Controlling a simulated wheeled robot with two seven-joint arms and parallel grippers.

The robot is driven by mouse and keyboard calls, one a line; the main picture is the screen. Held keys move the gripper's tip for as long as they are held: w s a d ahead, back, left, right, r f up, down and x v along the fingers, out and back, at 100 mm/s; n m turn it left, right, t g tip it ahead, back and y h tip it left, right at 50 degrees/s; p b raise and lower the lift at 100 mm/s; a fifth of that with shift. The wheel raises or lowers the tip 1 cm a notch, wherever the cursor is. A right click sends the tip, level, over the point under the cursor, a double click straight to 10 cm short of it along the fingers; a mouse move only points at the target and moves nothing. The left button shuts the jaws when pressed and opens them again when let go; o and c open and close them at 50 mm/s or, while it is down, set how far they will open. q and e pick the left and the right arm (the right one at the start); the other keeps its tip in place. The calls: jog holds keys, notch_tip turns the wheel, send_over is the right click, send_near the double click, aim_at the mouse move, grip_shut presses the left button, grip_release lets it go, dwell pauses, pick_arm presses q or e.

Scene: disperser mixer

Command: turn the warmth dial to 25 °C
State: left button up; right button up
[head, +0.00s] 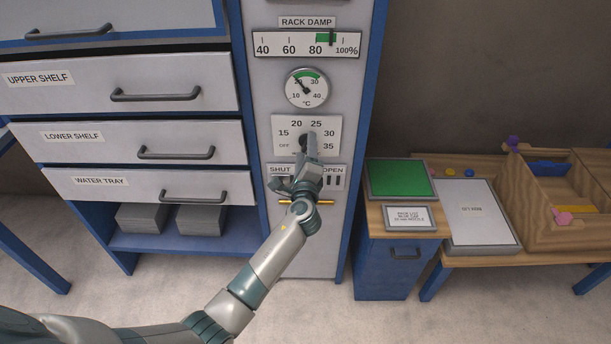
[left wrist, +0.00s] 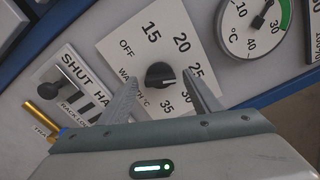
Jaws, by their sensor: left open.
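The warmth dial is a black knob (left wrist: 160,75) on a white plate (left wrist: 120,38) marked OFF, 15, 20, 25, 30 and 35. Its white mark points right in the left wrist view, roughly toward the 25; the exact reading is hard to tell. My left gripper (left wrist: 160,77) is open, with one finger on each side of the knob and visible gaps between. My right gripper is not in view.
A round °C gauge (head: 307,88) and a rack damp scale (head: 307,44) sit above the dial. A SHUT/OPEN slider panel (left wrist: 68,88) and a brass bar (left wrist: 40,114) are close below. Drawers (head: 150,143) stand left; a green-topped cabinet (head: 401,179) stands right.

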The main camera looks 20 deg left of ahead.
pick_arm(q)
jog(key=b+v, duration=0.3)
jog(key=v, duration=1.4)
jog(key=s+d+f+n+g+h, duration=0.1)
jog(key=s+f+g+h, duration=0.1)
jog(key=f, duration=1)
jog(key=s+f+n+g+h, duration=0.1)
jog(key=f+g, duration=0.2)
jog(key=f, duration=1)
jog(key=s+a+f+n+g+h, duration=0.1)
jog(key=s+f+n+g, duration=0.1)
jog(key=s+f, duration=0.5)
jog(key=s+f+n+g, duration=0.15)
jog(key=s+f, duration=0.25)
jog(key=f, duration=0.6)
jog(key=s+a+f+n+g, duration=0.3)
jog(key=s+f+n+g, duration=0.15)
jog(key=s+f, duration=1.05)
jog(key=s+a+f+n+g, duration=0.1)
jog(key=s+a+f+n, duration=0.1)
jog(key=s, duration=1)
jog(key=s+a+f+n+g+h, duration=0.1)
jog(key=s+f+n, duration=0.4)
jog(key=s, duration=0.8)
jog(key=shift+s+a+g, duration=0.3)
jog(key=shift+a+g, duration=0.4)
jog(key=shift+a, duration=0.3)
